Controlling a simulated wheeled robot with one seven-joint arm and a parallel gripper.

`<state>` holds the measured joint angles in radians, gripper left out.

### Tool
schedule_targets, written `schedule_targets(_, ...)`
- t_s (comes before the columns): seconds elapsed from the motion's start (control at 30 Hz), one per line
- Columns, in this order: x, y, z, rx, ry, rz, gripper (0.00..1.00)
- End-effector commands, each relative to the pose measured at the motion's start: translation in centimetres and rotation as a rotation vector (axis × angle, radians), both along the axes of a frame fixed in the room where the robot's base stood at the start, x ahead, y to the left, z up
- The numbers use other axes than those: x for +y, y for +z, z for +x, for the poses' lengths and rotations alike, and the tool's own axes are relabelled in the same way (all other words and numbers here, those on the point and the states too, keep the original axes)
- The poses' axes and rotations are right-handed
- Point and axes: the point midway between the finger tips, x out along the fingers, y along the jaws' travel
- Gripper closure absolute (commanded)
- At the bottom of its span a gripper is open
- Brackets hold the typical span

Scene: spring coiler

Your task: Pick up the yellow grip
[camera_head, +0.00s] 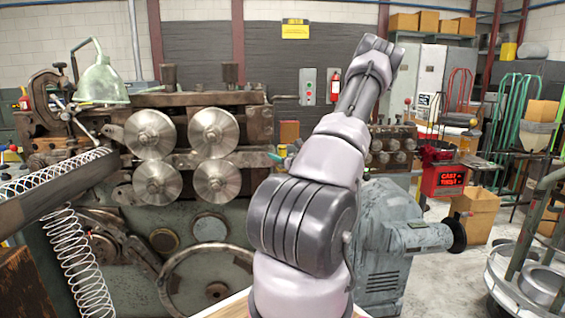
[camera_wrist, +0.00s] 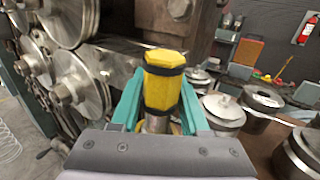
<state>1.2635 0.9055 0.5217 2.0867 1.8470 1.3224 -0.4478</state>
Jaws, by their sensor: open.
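The yellow grip (camera_wrist: 163,82) stands in the middle of the wrist view, a faceted yellow piece with dark bands near its top and lower down, on a metal stem. My gripper (camera_wrist: 161,92) is open, with one teal finger on each side of the grip. I cannot tell whether either finger touches it. In the head view my arm covers most of this area. A small teal part of my gripper (camera_head: 276,157) shows left of the arm, and the grip cannot be made out there.
The coiler's steel rollers (camera_wrist: 74,90) are close on the left in the wrist view. Metal cylinders (camera_wrist: 223,108) stand on a brown surface (camera_wrist: 262,135) to the right. A yellow and black tool (camera_wrist: 270,77) lies farther back, near an orange box (camera_wrist: 247,52).

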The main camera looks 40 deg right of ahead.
Motion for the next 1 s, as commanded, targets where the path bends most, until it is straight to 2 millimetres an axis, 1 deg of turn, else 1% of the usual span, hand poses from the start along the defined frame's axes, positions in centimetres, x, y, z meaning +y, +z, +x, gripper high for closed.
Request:
schedule_targets(0.13, 0.0, 0.0, 0.0, 0.0, 0.0, 0.0, 0.55)
schedule_targets(0.17, 0.0, 0.0, 0.0, 0.0, 0.0, 0.0, 0.59)
schedule_targets(0.2, 0.0, 0.0, 0.0, 0.0, 0.0, 0.0, 0.74)
schedule_targets(0.27, 0.0, 0.0, 0.0, 0.0, 0.0, 0.0, 0.97)
schedule_targets(0.3, 0.0, 0.0, 0.0, 0.0, 0.0, 0.0, 1.0)
schedule_targets(0.67, 0.0, 0.3, 0.0, -0.001, 0.001, -0.001, 1.0)
schedule_targets(0.77, 0.0, 0.9, 0.0, -0.001, 0.001, -0.002, 1.0)
schedule_targets(0.87, 0.1, 2.0, 0.0, -0.001, 0.002, -0.005, 1.0)
schedule_targets(1.0, 0.0, 4.1, 0.0, -0.002, 0.002, -0.005, 1.0)
